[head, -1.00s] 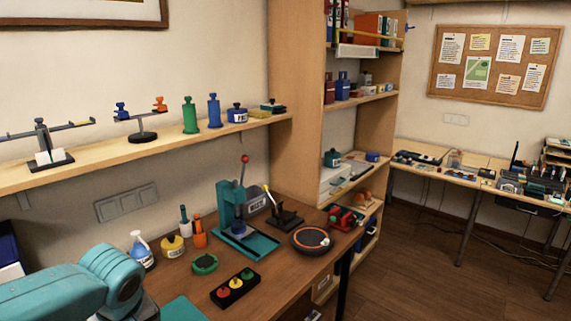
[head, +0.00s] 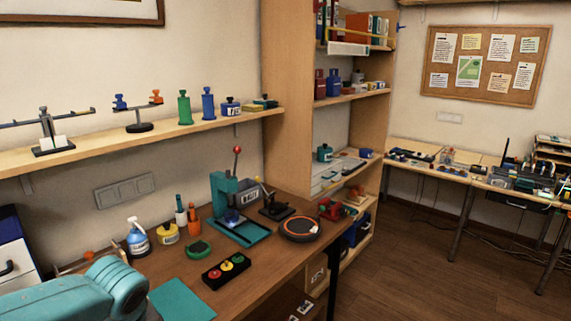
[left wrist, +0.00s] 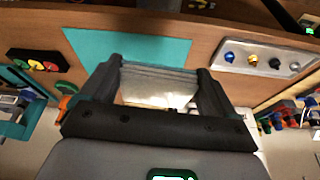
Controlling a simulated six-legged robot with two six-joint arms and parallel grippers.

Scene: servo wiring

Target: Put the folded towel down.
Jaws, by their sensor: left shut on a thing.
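The folded towel (left wrist: 157,85) shows in the left wrist view as a small grey-white stack of layers. My left gripper (left wrist: 160,70) is shut on it, with a dark finger at each side. A flat teal mat (left wrist: 125,48) lies on the wooden bench beyond the towel in that view. I cannot tell whether the towel touches anything below it. In the head view the teal mat (head: 183,298) lies near the bench's front edge, beside my teal arm. The towel and both grippers are out of the head view.
On the wooden bench (head: 262,277), a black block with coloured knobs (head: 226,270) lies right of the mat. Behind stand a green round piece (head: 199,249), a yellow pot (head: 167,234), a spray bottle (head: 138,238) and a teal press (head: 224,200). A grey panel with knobs (left wrist: 262,60) is in the wrist view.

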